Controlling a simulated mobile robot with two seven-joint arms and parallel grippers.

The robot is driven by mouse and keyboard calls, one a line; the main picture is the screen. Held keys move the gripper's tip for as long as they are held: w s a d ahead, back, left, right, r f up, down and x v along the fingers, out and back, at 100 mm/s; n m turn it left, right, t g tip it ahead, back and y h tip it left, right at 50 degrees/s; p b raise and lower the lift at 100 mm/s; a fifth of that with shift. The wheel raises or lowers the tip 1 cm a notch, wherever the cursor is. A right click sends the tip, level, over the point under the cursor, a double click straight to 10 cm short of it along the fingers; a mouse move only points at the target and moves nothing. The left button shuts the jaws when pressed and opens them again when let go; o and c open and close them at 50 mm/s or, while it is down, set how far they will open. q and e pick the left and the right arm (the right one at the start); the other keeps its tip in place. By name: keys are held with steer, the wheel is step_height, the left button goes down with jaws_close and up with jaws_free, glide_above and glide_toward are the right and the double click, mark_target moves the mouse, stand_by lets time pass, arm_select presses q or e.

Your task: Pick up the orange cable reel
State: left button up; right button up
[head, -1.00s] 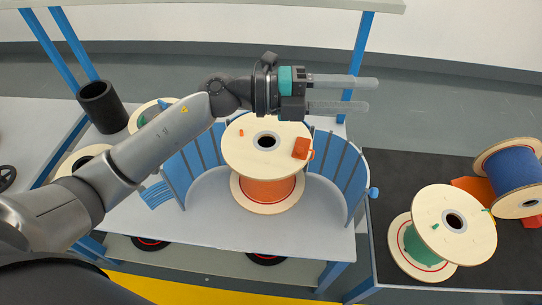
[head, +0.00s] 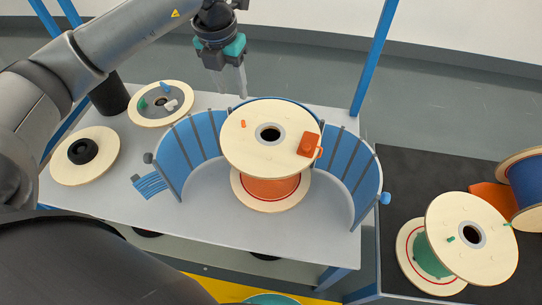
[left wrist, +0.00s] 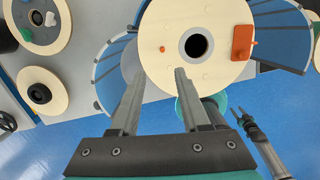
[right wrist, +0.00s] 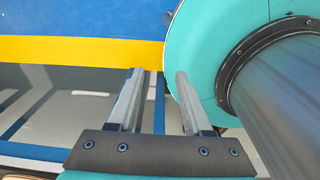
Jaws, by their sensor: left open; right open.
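The orange cable reel (head: 270,188) stands upright on the table, with pale round flanges and a dark centre hole. An orange block (head: 308,146) and a small orange peg (head: 243,124) are on its top flange. The top flange also shows in the left wrist view (left wrist: 165,45). My left gripper (head: 231,95) is open and empty, pointing down behind the reel, apart from it in the head view. My right gripper (right wrist: 160,74) is open and empty, away from the reel, outside the head view.
Blue slatted curved guards (head: 358,178) surround the reel's back and sides. Flat pale discs (head: 70,168) and a black cylinder (head: 110,96) are at the left. The grey tabletop in front is clear.

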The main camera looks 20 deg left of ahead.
arm_select(q)
glide_above(243, 121)
steer(key=s, duration=0.1)
steer(key=f, duration=0.5)
steer(key=shift+s+a+f+b, duration=0.1)
steer(key=shift+s+a+b, duration=0.1)
steer(key=shift+b, duration=0.2)
steer(key=shift+w+f, duration=0.15)
steer(key=shift+f, duration=0.5)
steer(key=f, duration=0.1)
steer(key=f+b, duration=0.1)
steer(key=f, duration=0.2)
steer(key=shift+w+d+f, duration=0.2)
steer(key=shift+w, duration=0.2)
steer(key=shift+f, duration=0.15)
jaws_close()
arm_select(e)
steer(key=shift+t, duration=0.3)
steer(key=w+d+f, duration=0.2)
steer(key=shift+w+f, duration=0.1)
steer(key=shift+w, duration=0.25)
arm_select(q)
steer(key=shift+w, duration=0.1)
arm_select(e)
steer(key=shift+s, duration=0.1)
